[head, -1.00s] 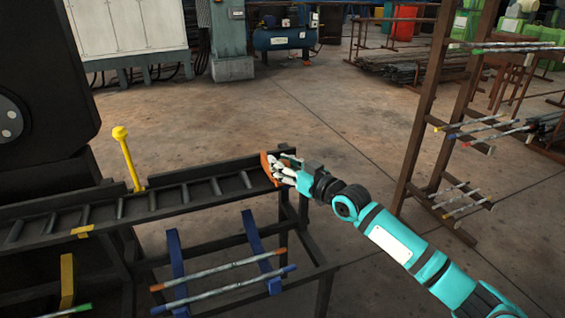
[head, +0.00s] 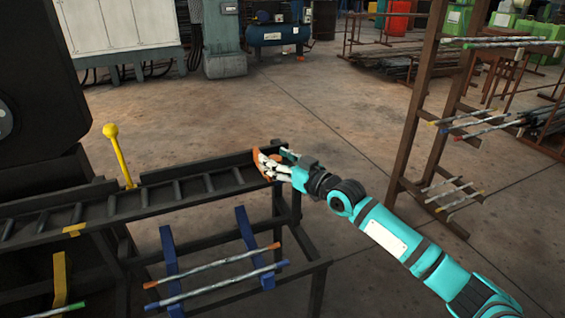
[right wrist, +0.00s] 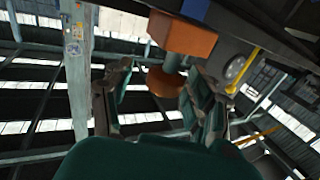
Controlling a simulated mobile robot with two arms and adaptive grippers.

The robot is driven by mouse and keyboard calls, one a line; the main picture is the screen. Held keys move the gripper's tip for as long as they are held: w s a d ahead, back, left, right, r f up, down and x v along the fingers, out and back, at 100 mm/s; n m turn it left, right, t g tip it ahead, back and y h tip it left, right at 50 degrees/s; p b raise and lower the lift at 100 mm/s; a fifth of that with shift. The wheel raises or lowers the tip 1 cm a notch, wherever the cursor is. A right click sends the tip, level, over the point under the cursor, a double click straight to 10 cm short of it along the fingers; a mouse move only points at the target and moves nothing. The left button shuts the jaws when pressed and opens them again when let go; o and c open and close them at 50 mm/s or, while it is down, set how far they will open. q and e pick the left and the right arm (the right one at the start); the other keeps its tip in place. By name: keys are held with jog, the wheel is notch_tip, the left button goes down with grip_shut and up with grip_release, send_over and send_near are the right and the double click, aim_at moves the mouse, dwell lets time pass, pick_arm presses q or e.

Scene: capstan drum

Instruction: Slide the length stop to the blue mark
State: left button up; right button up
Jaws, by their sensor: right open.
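The length stop (head: 261,164) is an orange block at the far right end of the dark roller rail (head: 160,196). In the right wrist view the orange block (right wrist: 182,36) has a grey stem and a round orange knob (right wrist: 165,82). My right gripper (head: 270,166) is at the stop and partly covers it. In the right wrist view its open fingers (right wrist: 155,95) stand on both sides of the knob, with gaps visible. A blue patch (right wrist: 195,9) shows beside the block; I cannot tell whether it is the blue mark. My left gripper is out of view.
A yellow lever (head: 120,157) stands behind the rail, and a yellow mark (head: 74,230) is on its front edge. Blue supports (head: 169,262) below carry rods (head: 215,266). A rod rack (head: 425,110) stands at the right. The floor behind the rail is clear.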

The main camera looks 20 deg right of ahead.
jog(key=v, duration=1.2)
jog(key=shift+f, duration=0.1)
